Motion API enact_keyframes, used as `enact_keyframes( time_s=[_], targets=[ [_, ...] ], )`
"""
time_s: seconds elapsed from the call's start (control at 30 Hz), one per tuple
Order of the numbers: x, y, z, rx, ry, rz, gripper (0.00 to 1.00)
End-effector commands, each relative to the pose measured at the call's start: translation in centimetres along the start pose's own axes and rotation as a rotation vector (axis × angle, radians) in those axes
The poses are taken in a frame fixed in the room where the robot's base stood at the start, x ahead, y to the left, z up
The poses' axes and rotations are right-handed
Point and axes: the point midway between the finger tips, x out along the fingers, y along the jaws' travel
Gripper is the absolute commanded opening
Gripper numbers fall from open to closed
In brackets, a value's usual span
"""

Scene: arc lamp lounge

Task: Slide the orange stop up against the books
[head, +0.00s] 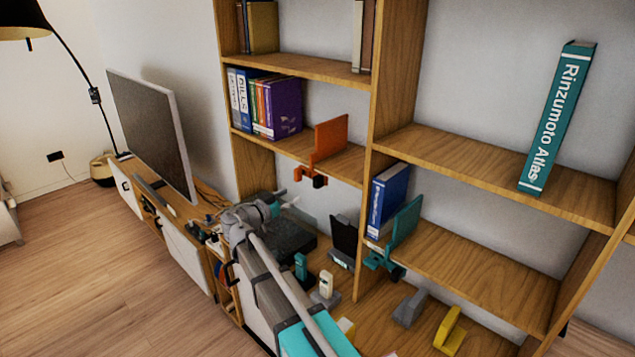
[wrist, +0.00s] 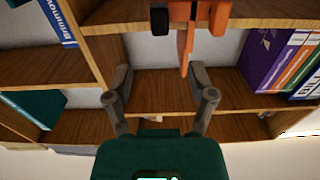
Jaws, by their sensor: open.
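The orange stop (head: 331,137) is an upright plate with a clamp at the front edge of the middle shelf in the left bay. It stands to the right of a row of books (head: 268,105) ending in a thick purple one, with bare shelf between them. In the wrist view, the orange stop (wrist: 187,38) is at the top, beside a black knob, and the books (wrist: 283,62) are at the right. My gripper (head: 284,200) is open and empty, below and in front of that shelf. Its spread fingers (wrist: 160,74) are apart from the stop.
A teal stop (head: 403,225) stands beside a blue book (head: 388,200) in the right bay. The wooden upright (head: 379,80) divides the bays. Small devices (head: 325,285) stand below, and a television (head: 150,125) is at the left.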

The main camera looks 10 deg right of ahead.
Motion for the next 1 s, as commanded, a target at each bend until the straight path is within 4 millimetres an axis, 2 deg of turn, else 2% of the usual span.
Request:
enact_keyframes(
  time_s=[0.7, 1.0],
  targets=[
    [10.3, 0.0, 0.0, -0.001, 0.000, 0.002, 0.71],
    [12.1, 0.0, 0.0, -0.001, 0.000, 0.001, 0.71]
  ],
)
